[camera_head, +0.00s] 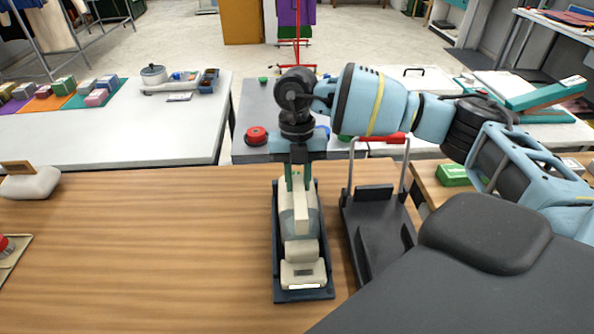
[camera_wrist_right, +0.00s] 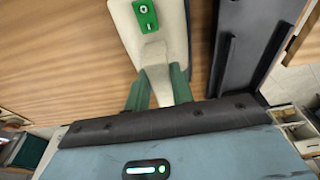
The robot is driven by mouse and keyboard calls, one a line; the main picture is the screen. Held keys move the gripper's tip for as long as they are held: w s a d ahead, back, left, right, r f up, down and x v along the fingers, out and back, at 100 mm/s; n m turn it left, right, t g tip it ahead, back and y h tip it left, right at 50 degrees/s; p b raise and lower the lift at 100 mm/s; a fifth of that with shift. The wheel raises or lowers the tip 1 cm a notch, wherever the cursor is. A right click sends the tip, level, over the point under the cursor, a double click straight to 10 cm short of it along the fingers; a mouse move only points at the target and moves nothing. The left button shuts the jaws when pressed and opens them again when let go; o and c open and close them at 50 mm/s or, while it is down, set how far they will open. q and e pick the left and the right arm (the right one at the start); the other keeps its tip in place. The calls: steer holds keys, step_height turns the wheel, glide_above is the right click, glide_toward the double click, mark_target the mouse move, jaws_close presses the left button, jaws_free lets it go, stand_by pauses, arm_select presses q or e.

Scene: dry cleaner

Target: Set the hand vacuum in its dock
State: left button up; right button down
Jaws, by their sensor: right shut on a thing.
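The hand vacuum (camera_head: 301,222) is cream coloured and lies lengthwise in the head view. My right gripper (camera_head: 298,180) is shut on its far, narrow end from above. The wrist view shows the vacuum (camera_wrist_right: 160,28) with a green button, its narrow neck between my green fingers (camera_wrist_right: 158,92). In the head view a dark blue tray-like dock (camera_head: 304,295) shows around and below the vacuum. In the wrist view a dark walled piece (camera_wrist_right: 238,50) lies to the vacuum's right, with wood at its left. I cannot tell whether the vacuum touches the dock. My left gripper is not in view.
A black stand (camera_head: 377,225) with metal posts and a red handle stands just right of the dock. A red round object (camera_head: 256,136) sits behind.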

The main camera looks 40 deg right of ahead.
steer(key=shift+f, duration=0.55)
stand_by(0.7)
steer(key=c, duration=1.3)
jaws_free()
steer(key=shift+o, duration=0.9)
steer(key=shift+f, duration=0.15)
steer(key=r, duration=0.5)
steer(key=w+r, duration=0.1)
steer(key=r, duration=0.2)
steer(key=shift+w+d, duration=0.1)
steer(key=shift+d, duration=0.25)
steer(key=shift+f, duration=0.15)
